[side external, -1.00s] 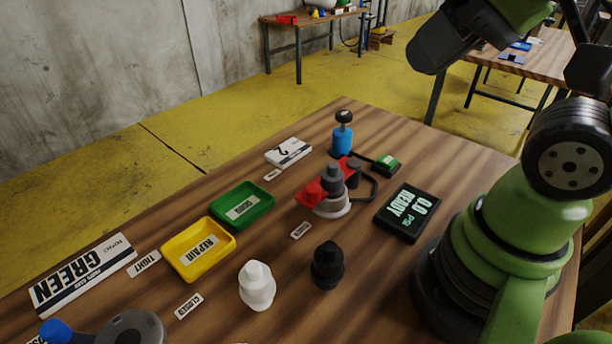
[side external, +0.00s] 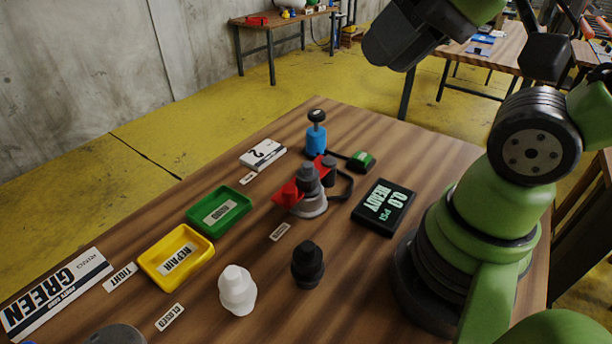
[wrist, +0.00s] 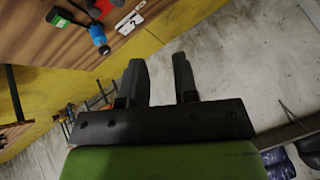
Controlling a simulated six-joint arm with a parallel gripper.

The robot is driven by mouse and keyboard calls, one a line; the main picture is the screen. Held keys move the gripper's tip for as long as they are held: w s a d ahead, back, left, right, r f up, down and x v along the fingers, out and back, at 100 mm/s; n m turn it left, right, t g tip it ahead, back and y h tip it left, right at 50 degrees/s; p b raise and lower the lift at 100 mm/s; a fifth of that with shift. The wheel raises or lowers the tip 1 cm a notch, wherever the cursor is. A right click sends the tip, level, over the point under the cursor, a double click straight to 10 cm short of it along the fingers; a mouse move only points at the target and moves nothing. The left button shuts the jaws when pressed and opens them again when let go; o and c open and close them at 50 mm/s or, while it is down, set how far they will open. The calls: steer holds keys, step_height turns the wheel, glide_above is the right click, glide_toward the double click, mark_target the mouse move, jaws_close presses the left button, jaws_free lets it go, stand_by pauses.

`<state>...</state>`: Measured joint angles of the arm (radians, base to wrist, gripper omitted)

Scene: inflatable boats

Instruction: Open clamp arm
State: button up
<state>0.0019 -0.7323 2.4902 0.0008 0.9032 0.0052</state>
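The red clamp arm (side external: 291,189) lies across a fixture with a grey-white round base (side external: 309,207) and dark grey cylinders on top. Part of the red piece also shows at the top edge of the wrist view (wrist: 103,8). Whether the clamp is open or closed I cannot tell. My gripper (wrist: 160,75) is open and empty, its two dark fingers apart over the floor and wall. It is well away from the clamp, high above the table's far side. In the side view its fingertips cannot be made out.
A blue pump with a black knob (side external: 317,138) stands behind the clamp. A green-topped device (side external: 362,160) and a READY display (side external: 384,207) are to its right. White (side external: 237,291) and black (side external: 308,265) valve pieces stand in front. Green (side external: 219,212) and yellow (side external: 176,257) trays are left.

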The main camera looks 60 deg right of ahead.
steer(key=o, duration=0.4)
steer(key=shift+w+f+m+g, duration=0.2)
steer(key=shift+w+m+g, duration=0.3)
steer(key=shift+w+g, duration=0.55)
steer(key=m+g+y, duration=0.2)
steer(key=m+g, duration=0.5)
steer(key=m, duration=0.1)
glide_above(288, 188)
steer(key=w+d, duration=0.1)
steer(key=d, duration=0.2)
step_height(288, 188, down, 16)
steer(key=f, duration=0.1)
steer(key=x, duration=0.8)
steer(key=shift+a+f, duration=0.2)
steer(key=shift+f, duration=0.15)
steer(key=shift+w, duration=0.1)
jaws_close()
